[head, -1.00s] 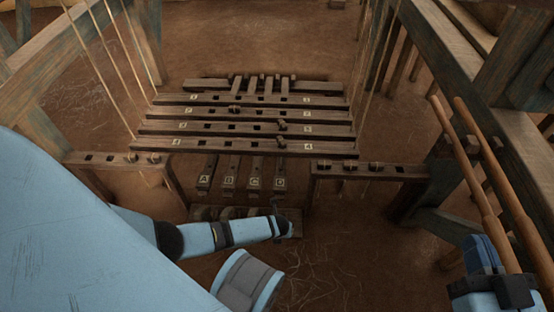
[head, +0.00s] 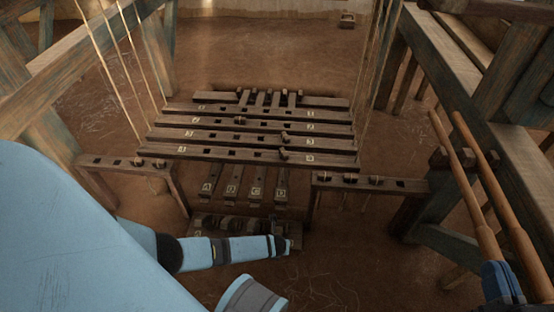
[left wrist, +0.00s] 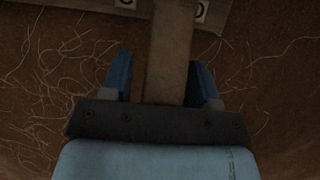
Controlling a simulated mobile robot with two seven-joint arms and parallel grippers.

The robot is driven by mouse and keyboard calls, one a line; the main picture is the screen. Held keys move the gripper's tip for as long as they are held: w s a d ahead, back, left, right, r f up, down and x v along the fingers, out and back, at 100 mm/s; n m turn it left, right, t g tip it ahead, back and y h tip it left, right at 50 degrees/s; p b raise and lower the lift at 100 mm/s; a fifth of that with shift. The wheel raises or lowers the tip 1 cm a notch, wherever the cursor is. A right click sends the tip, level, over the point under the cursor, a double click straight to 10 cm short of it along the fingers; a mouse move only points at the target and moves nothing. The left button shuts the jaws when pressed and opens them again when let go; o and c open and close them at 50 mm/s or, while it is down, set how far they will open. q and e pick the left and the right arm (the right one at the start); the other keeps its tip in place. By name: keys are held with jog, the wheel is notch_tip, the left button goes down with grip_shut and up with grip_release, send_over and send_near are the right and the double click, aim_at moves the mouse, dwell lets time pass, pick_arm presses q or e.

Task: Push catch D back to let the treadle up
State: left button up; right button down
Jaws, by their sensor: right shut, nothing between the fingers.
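Treadles with letter plates, D rightmost (head: 281,193), run under the slats. In front is a low wooden rail (head: 200,226) with dark catches, partly hidden by my left arm; catch D cannot be told apart there. My left gripper (head: 289,245) is at the rail's right end. In the left wrist view a board (left wrist: 165,12) carries plates C and D. A wooden bar (left wrist: 170,50) lies between the fingers of my left gripper (left wrist: 162,80), which stand apart, with a gap on the left side. My right gripper (head: 502,284) is shut and empty at the lower right.
Slotted slats (head: 250,137) with numbers span above the treadles. Slotted stands (head: 125,161) and (head: 370,183) flank them. Two round poles (head: 480,190) lean beside the right-hand loom frame (head: 495,130). Cords hang at both sides.

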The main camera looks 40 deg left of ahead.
pick_arm(q)
jog(key=shift+w+a, duration=0.1)
jog(key=shift+a, duration=0.05)
jog(key=shift+r, duration=0.25)
jog(key=p+v, duration=0.5)
jog(key=v, duration=0.1)
jog(key=shift+r, duration=0.15)
jog(key=p+v, duration=0.4)
jog(key=v, duration=0.3)
jog(key=shift+s+d, duration=0.25)
pick_arm(e)
notch_tip(320, 180, up, 6)
jog(key=s+a+m, duration=0.1)
jog(key=s+m, duration=0.1)
jog(key=m, duration=0.1)
jog(key=shift+s+m+t, duration=0.2)
jog(key=shift+m+t, duration=0.1)
jog(key=shift+m, duration=0.1)
pick_arm(q)
jog(key=shift+s, duration=0.1)
pick_arm(e)
jog(key=shift+f, duration=0.15)
